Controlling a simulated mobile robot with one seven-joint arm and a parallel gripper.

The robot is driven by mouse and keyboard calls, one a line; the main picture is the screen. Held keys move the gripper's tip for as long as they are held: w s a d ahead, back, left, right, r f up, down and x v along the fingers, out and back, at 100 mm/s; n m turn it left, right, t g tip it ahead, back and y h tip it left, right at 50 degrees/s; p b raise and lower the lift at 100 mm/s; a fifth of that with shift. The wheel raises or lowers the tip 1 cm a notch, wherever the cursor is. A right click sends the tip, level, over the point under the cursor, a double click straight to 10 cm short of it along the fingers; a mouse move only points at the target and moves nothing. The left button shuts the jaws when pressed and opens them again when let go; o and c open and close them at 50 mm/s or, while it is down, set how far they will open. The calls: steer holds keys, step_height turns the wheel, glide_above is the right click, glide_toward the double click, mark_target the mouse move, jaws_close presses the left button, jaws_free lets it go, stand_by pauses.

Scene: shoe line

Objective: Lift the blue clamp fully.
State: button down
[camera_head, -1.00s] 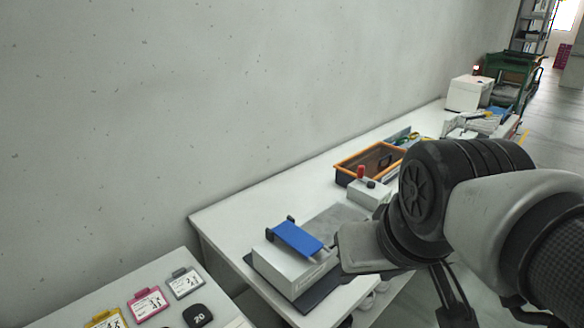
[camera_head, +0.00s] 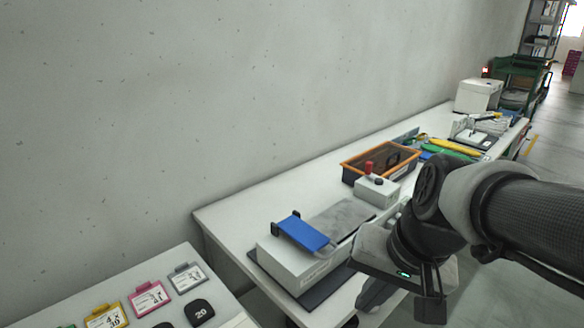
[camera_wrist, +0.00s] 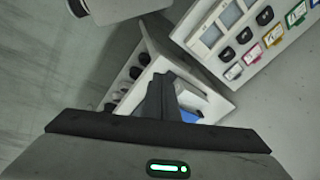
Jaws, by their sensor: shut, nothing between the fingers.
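The blue clamp (camera_head: 304,234) is a flat blue plate with dark end brackets. It lies across the top of a white box-shaped device (camera_head: 290,266) on the table, slightly tilted in the picture. My gripper (camera_head: 432,308) is to the right of the device, beyond the table's front edge, apart from the clamp. In the wrist view the dark fingers of my gripper (camera_wrist: 158,98) are together and empty. A small piece of the blue clamp (camera_wrist: 189,116) shows just right of them, and the rest is hidden behind my gripper.
The device sits on a dark mat (camera_head: 327,286). A white table (camera_head: 232,289) with coloured tags stands at the lower left. The wall (camera_head: 200,80) borders the tables.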

steer(key=w+a+f+m+g+y+b, duration=0.1)
steer(key=w+f+m+y+b, duration=0.15)
steer(key=f+m+b, duration=0.4)
steer(key=w+a+f+m+y+b, duration=0.1)
steer(key=f+m+y, duration=0.25)
steer(key=f, duration=0.55)
steer(key=w+d+f+m+t+y+b, duration=0.1)
steer(key=w+d+f+m+t+b, duration=0.1)
steer(key=w+d+m+t, duration=0.2)
steer(key=w+d+f+m+t+y+b, duration=0.1)
steer(key=w+d+f+m+t+b, duration=0.2)
steer(key=w+m, duration=0.6)
steer(key=d+t, duration=0.2)
steer(key=t, duration=0.1)
steer(key=shift+w+m, duration=0.35)
steer(key=shift+m, duration=0.05)
